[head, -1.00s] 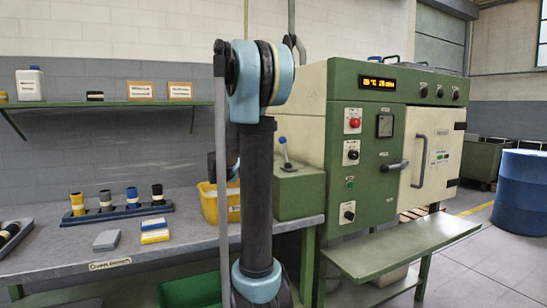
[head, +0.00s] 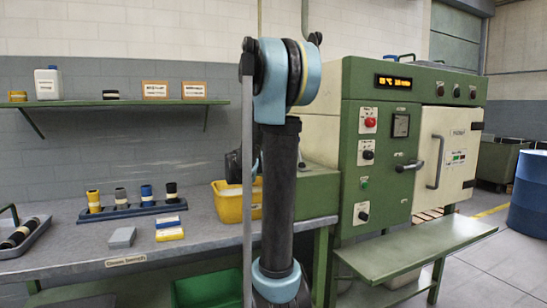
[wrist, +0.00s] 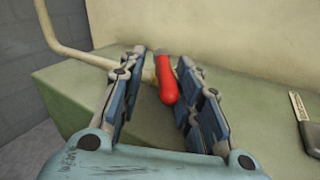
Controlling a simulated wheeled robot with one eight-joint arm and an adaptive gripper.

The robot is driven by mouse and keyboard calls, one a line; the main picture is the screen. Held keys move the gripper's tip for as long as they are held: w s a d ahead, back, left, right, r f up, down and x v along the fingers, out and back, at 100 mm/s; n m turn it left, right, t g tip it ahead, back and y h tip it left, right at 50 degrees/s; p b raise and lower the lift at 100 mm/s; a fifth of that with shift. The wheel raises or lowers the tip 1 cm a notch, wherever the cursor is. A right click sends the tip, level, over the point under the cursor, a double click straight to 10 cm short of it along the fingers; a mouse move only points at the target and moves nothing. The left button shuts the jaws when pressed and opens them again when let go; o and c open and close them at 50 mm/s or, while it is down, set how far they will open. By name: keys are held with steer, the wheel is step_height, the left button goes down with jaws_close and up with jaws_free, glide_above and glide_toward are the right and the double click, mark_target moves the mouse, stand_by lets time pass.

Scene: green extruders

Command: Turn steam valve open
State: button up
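A red handle (wrist: 167,85), likely the steam valve's lever, shows in the wrist view beside a cream pipe (wrist: 80,55) above a green ledge. It points toward the wrist camera. My gripper (wrist: 161,62) is open, with its fingers on either side of the handle, nearer the right one. I cannot tell whether either finger touches it. In the head view the valve and my gripper are hidden behind my arm.
A green oven (head: 375,215) with a cream door stands right of my arm, with a green shelf (head: 420,245) below. Left is a grey bench (head: 60,245) with a yellow bin (head: 230,205). A dark handled object (wrist: 303,120) sits on the ledge's right.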

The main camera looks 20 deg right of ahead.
steer(key=shift+r, duration=0.1)
steer(key=v, duration=1.2)
stand_by(0.4)
